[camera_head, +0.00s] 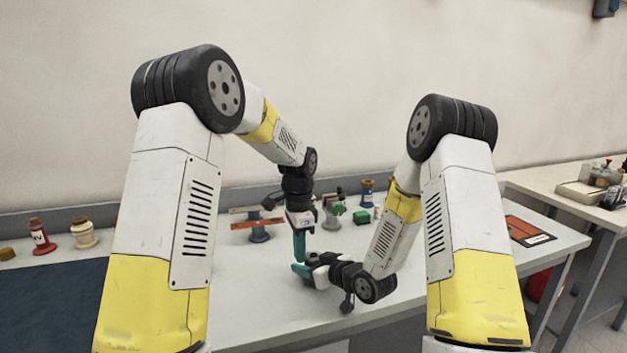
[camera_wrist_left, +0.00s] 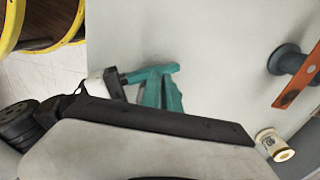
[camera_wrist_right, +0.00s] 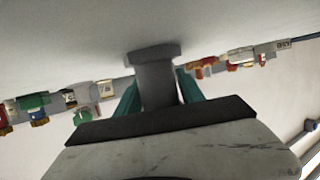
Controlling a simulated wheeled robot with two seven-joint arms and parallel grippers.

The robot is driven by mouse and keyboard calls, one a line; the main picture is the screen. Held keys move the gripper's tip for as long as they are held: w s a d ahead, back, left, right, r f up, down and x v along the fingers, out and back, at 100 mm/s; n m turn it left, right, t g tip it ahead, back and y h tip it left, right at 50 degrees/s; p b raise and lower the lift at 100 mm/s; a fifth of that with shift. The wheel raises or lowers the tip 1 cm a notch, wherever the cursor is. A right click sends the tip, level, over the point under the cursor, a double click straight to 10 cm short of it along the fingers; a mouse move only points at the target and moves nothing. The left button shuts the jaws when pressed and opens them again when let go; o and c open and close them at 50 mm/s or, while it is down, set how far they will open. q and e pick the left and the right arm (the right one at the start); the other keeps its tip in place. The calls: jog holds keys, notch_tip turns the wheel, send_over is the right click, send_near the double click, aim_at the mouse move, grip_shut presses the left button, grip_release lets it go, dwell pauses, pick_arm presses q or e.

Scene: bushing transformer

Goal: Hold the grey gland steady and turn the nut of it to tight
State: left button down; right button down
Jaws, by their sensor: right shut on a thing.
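My right gripper (camera_head: 301,270) lies low over the table and points left in the head view. In the right wrist view its teal fingers flank the grey gland (camera_wrist_right: 157,88) and are shut on it. A wider, angular grey end (camera_wrist_right: 153,54) sits at the gland's far end. My left gripper (camera_head: 299,247) points down just above the right fingertips. In the left wrist view its teal fingers (camera_wrist_left: 163,96) are close together beside a right finger (camera_wrist_left: 150,74). Whether they are open or shut is unclear. The gland is hidden in the head and left wrist views.
An orange bar on a dark stand (camera_head: 259,232) is behind the grippers. A green block (camera_head: 361,217) and a blue-topped part (camera_head: 367,192) stand at the back. A cream bushing (camera_head: 83,233) and a red one (camera_head: 40,237) stand at the left. The table's front right is clear.

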pick_arm(q)
jog(key=shift+w+d, duration=0.2)
jog(key=shift+w, duration=0.25)
jog(key=shift+w+d, duration=0.1)
notch_tip(320, 180, up, 6)
jog(key=a, duration=0.1)
jog(key=shift+a, duration=0.15)
dwell(0.7)
